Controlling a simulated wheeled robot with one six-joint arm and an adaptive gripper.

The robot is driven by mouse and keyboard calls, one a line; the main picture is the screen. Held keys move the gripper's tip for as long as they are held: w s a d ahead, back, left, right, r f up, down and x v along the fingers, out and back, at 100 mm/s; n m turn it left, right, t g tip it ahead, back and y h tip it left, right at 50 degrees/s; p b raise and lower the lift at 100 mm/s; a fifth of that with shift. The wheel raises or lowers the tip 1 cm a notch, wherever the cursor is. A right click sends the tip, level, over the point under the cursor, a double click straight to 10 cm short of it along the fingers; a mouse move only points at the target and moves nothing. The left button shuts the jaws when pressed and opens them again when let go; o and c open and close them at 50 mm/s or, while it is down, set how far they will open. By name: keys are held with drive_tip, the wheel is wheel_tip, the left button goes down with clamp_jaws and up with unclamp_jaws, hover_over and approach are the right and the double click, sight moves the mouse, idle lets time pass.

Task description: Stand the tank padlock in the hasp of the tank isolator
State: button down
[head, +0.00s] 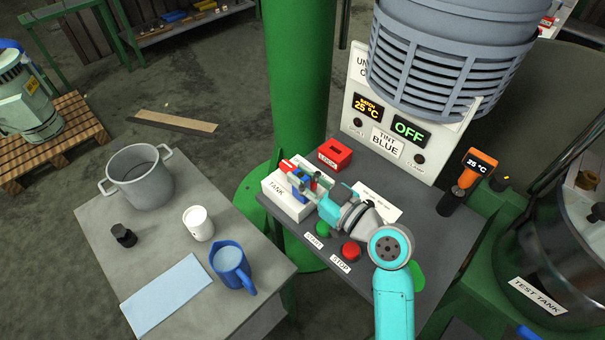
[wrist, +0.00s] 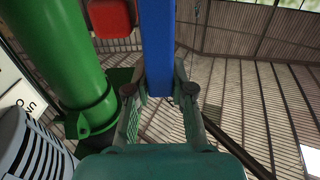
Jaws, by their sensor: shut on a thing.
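The tank isolator (head: 273,197) is a white box labelled TANK at the left end of the grey control bench, with red and blue parts on its top. My gripper (head: 308,190) is right at this box, coming from the lower right. In the wrist view, my gripper (wrist: 158,93) is shut on a long blue body (wrist: 157,45), which I take to be the tank padlock. Its far end runs out of the top of that view. The hasp and the shackle are too small and covered to tell whether they are engaged.
A red box (head: 335,154) stands just behind the isolator. Green START (head: 323,229) and red STOP (head: 351,251) buttons lie close below my gripper. A green column (head: 305,80) rises behind. The left table holds a pot (head: 140,182), white cup (head: 198,222) and blue jug (head: 230,262).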

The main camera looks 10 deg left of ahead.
drive_tip(key=shift+f, duration=0.2)
drive_tip(key=c, duration=0.9)
unclamp_jaws()
wheel_tip(320, 180, up, 10)
drive_tip(key=shift+s, duration=0.1)
